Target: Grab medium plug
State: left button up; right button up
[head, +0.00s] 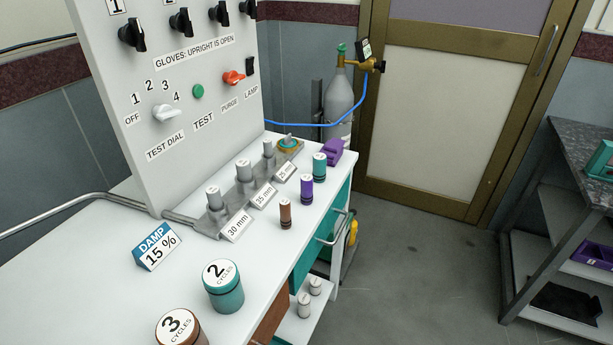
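Neither of my grippers shows in this view.
Brown (285,214), purple (306,189) and teal (319,167) small cylinders stand along the bench's right edge, before the rack. Teal "2 cycles" (224,296) and brown "3 cycles" (181,334) jars stand in front. A control panel (200,60) rises behind the rack.

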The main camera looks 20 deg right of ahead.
aim_at(213, 193)
jog(key=i+l+u, duration=0.2)
jog(key=i+l, duration=0.15)
jog(key=l, duration=0.25)
jog(key=i+l+u, duration=0.1)
jog(key=l, duration=0.25)
jog(key=i+l+u, duration=0.1)
jog(key=l, duration=0.25)
jog(key=i+l+u, duration=0.1)
jog(key=i+l, duration=0.15)
jog(key=l, duration=0.1)
